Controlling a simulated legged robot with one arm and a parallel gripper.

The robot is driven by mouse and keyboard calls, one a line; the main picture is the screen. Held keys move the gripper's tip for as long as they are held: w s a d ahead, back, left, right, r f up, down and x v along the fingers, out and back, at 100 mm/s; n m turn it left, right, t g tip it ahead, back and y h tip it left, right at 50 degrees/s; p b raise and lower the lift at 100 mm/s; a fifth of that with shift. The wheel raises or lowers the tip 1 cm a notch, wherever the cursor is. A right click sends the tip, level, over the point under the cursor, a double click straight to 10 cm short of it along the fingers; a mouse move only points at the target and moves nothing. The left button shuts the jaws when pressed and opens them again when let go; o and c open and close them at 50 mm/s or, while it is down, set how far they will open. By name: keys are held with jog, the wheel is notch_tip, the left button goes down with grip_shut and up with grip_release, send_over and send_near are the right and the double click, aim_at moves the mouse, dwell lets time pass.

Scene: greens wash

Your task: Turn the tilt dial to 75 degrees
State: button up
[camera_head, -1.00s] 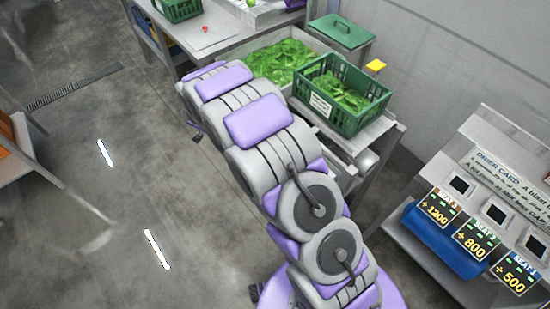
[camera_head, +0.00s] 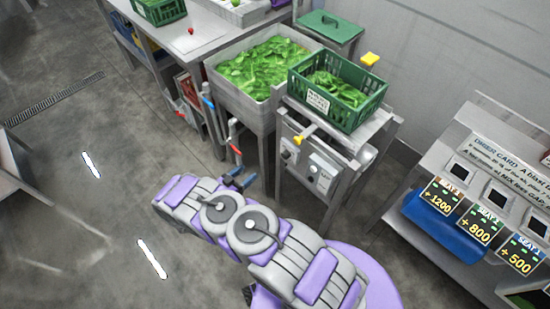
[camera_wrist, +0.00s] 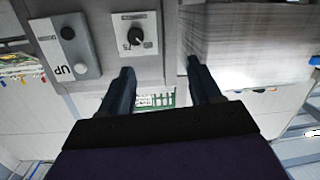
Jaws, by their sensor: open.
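The tilt dial (camera_wrist: 135,36) is a black round knob on a white square plate, near the top of the wrist view. Part of a number, which looks like 75, shows by its lower edge; I cannot read its pointer setting. In the head view its plate (camera_head: 322,173) appears to be the white one on the front of the metal stand. My gripper (camera_wrist: 158,80) is open and empty. Its two dark fingers are apart, with the dial beyond and between them in the picture, not touched. In the head view my gripper (camera_head: 238,180) is small, left of the stand.
A grey switch box (camera_wrist: 68,48) marked UP is beside the dial. A green crate (camera_head: 362,115) of leaves sits on the stand. A sink (camera_head: 228,96) full of greens is to its left, with red and blue handles below. Open floor (camera_head: 120,215) lies at left.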

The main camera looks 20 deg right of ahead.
jog(key=s+f+h, duration=0.1)
jog(key=s+h, duration=0.1)
jog(key=s, duration=0.2)
jog(key=b, duration=0.3)
send_near(283, 156)
jog(key=shift+g, duration=0.4)
jog(key=x, duration=0.8)
jog(key=shift+w+d+r, duration=0.15)
jog(key=shift+d+r, duration=0.1)
jog(key=shift+c, duration=0.2)
jog(key=c, duration=1)
